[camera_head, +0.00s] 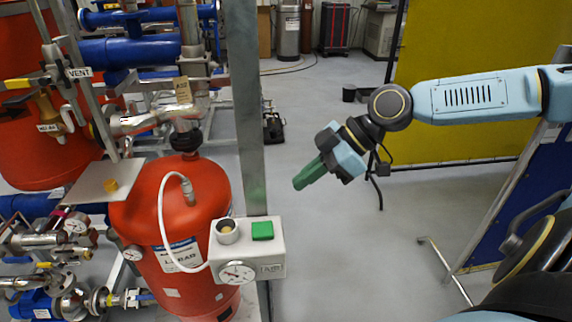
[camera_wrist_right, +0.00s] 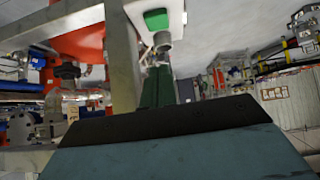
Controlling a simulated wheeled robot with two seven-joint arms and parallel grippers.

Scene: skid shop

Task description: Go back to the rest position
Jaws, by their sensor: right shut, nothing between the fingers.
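My right gripper (camera_head: 303,179) reaches in from the right in the head view, with green fingers pointing down and to the left. It is shut and empty, in open air to the right of the steel post and above the grey gauge box. Its green fingers (camera_wrist_right: 158,88) also show in the right wrist view. My left gripper is not in view.
Behind is a red tank (camera_head: 150,215). A yellow panel (camera_head: 470,60) stands behind my right arm. The middle floor is clear.

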